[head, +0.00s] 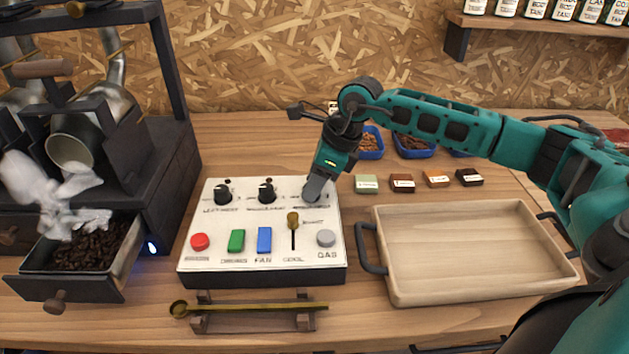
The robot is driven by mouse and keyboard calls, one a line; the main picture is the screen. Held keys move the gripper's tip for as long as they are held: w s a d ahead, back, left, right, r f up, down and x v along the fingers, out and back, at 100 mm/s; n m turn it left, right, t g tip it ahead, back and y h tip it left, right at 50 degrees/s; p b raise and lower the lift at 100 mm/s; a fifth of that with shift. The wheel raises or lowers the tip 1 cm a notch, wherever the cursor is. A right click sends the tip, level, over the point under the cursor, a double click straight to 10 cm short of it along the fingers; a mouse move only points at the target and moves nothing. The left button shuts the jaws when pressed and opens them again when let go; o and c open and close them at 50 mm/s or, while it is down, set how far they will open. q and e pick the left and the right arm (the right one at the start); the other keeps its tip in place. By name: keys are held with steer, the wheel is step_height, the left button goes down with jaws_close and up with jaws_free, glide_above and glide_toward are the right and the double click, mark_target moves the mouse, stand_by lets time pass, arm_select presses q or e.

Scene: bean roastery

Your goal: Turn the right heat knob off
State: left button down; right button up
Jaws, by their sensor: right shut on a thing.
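A white control panel (210,260) with a black base stands on the wooden counter. Along its back row are a black left knob (223,193), a black middle knob (267,191) and, at the right, the right heat knob, which my gripper hides. My right gripper (314,192) reaches down from the teal arm and is shut on that right knob. The knob's pointer direction cannot be seen. The panel's front row has a red button (200,242), a green switch (236,241), a blue switch (264,240), a brass-topped lever (293,222) and a grey button (326,238). My left gripper is not in view.
A wooden tray (391,292) with dark handles lies right of the panel. A brass scoop (245,308) rests on a stand in front. A roaster with an open bean drawer (128,252) and white smoke stands left. Small colour blocks (402,183) and blue bean bowls (416,153) sit behind.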

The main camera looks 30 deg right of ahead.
steer(key=n, duration=0.2)
steer(key=n+g+y+b, duration=0.1)
steer(key=n, duration=0.1)
steer(key=shift+w+d+n, duration=0.1)
steer(key=shift+w+n, duration=0.05)
steer(key=shift+n, duration=0.15)
steer(key=n+g+b, duration=0.1)
steer(key=n, duration=0.1)
steer(key=shift+w+n, duration=0.1)
steer(key=shift+n, duration=0.2)
steer(key=shift+n+g+b, duration=0.55)
steer(key=shift+n+g, duration=0.05)
steer(key=shift+n, duration=0.5)
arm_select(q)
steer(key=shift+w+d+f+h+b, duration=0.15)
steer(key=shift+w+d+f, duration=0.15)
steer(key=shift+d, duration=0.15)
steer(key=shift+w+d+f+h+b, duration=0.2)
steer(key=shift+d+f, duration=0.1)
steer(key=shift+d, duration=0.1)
arm_select(e)
steer(key=shift+n+g, duration=0.4)
steer(key=shift+n, duration=0.6)
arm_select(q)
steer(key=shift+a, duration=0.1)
arm_select(e)
steer(key=o, duration=1)
